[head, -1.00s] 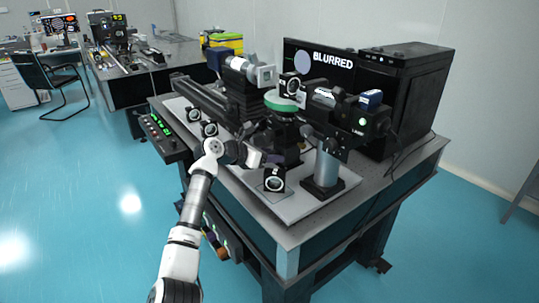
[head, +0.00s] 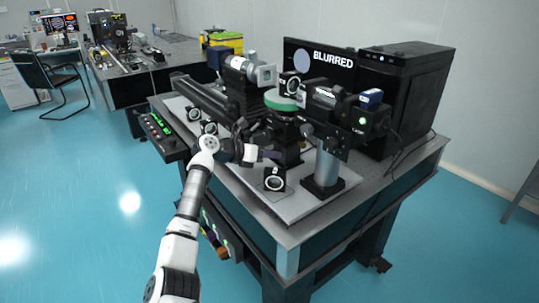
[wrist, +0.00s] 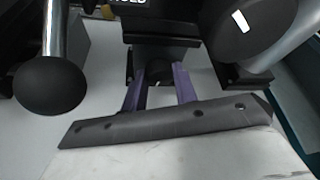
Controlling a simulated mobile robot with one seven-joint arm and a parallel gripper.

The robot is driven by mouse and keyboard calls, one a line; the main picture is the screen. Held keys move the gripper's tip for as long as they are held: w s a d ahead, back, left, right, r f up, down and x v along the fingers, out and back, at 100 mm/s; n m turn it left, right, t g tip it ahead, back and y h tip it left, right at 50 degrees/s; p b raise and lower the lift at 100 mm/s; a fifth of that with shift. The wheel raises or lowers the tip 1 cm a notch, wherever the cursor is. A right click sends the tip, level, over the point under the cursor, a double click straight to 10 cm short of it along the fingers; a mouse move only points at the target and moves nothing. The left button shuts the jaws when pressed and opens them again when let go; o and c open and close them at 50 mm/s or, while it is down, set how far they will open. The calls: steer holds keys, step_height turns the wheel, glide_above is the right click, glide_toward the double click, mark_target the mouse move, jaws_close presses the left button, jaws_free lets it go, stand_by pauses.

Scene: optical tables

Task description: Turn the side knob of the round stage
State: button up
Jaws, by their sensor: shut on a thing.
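The round stage with its green top (head: 284,101) stands in the middle of the optical table, on a black mount. My gripper (head: 267,153) reaches in low at the stage's left front side. In the wrist view its two purple fingers (wrist: 160,82) are closed around a small dark side knob (wrist: 157,70) under a black block. The knob is mostly hidden between the fingers, and its turn angle cannot be read. In the head view the knob is hidden by my gripper and the mount.
In the wrist view a black ball-ended post (wrist: 50,84) is close on the left and a black round part with a white mark (wrist: 233,27) on the right. A small round optic (head: 274,180) and a post (head: 327,163) stand in front. A monitor (head: 318,65) reads "BLURRED".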

steer(key=n+g+h, duration=0.1)
steer(key=n+h, duration=0.1)
steer(key=n, duration=0.2)
steer(key=shift+w+a+b, duration=0.1)
steer(key=shift+b, duration=0.3)
steer(key=shift+g, duration=0.4)
steer(key=o, duration=1)
steer(key=shift+f, duration=0.1)
steer(key=shift+c, duration=0.2)
